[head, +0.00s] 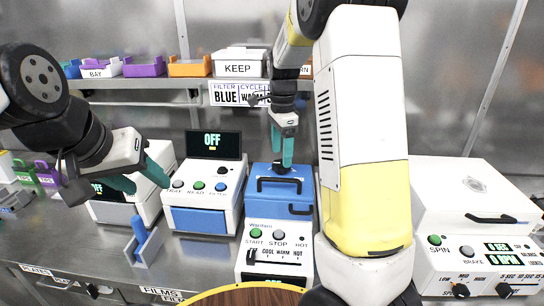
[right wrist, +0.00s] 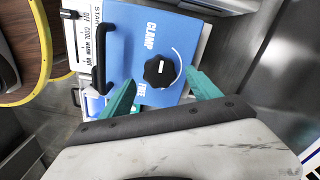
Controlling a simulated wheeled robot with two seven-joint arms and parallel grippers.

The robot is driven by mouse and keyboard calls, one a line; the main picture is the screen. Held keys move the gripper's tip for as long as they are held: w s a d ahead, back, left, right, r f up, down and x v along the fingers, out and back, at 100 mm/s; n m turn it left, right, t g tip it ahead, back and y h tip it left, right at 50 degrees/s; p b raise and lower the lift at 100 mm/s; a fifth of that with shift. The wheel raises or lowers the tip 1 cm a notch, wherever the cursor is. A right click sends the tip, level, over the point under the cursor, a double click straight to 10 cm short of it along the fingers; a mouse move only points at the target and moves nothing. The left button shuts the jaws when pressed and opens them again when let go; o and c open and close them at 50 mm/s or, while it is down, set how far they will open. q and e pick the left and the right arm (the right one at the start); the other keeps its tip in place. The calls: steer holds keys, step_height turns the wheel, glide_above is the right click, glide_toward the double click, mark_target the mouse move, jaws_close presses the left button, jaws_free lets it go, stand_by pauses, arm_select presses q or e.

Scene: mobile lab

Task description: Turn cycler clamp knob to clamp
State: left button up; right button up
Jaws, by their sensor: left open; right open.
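My left gripper (head: 145,178) is open and empty over the left devices.
A shelf with a KEEP box (head: 238,55) runs behind.

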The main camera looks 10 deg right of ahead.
mark_target(281, 163)
step_height(281, 163, up, 3)
steer(key=shift+r, duration=0.25)
steer(key=shift+s+r, duration=0.1)
steer(key=shift+s, duration=0.05)
steer(key=s+a+r+n+t+y, duration=0.1)
steer(key=s+r+n+t, duration=0.2)
steer(key=s+n, duration=0.5)
steer(key=s+a+r+n+t+y, duration=0.1)
steer(key=s+r+n+t, duration=0.2)
steer(key=s+n, duration=0.6)
steer(key=s, duration=0.7)
steer(key=shift+r, duration=0.3)
steer(key=shift+a, duration=0.1)
